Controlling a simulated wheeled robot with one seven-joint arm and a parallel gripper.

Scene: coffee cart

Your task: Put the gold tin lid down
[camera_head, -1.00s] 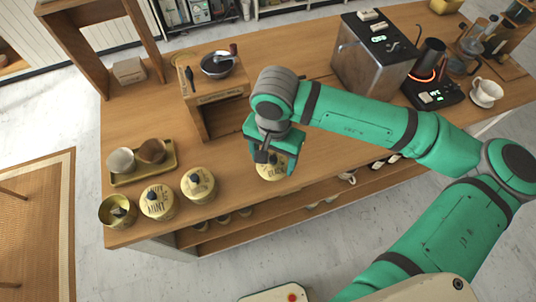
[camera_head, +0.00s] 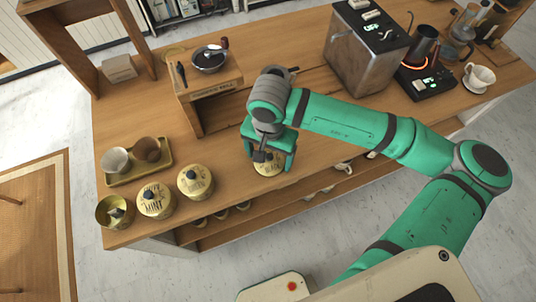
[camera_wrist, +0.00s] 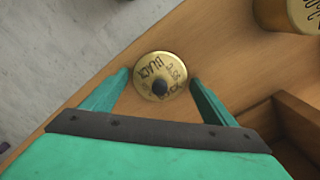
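Whether the lid sits on a tin or on the counter is hard to tell. Nothing is visibly gripped.
Gold tins (camera_head: 156,202) (camera_head: 196,182) and a shiny gold container (camera_head: 115,211) stand to the left. A tray (camera_head: 125,180) with two cups lies behind them. A wooden stand (camera_head: 210,88) is behind my gripper. A steel machine (camera_head: 362,60) stands right. Counter between is partly clear.

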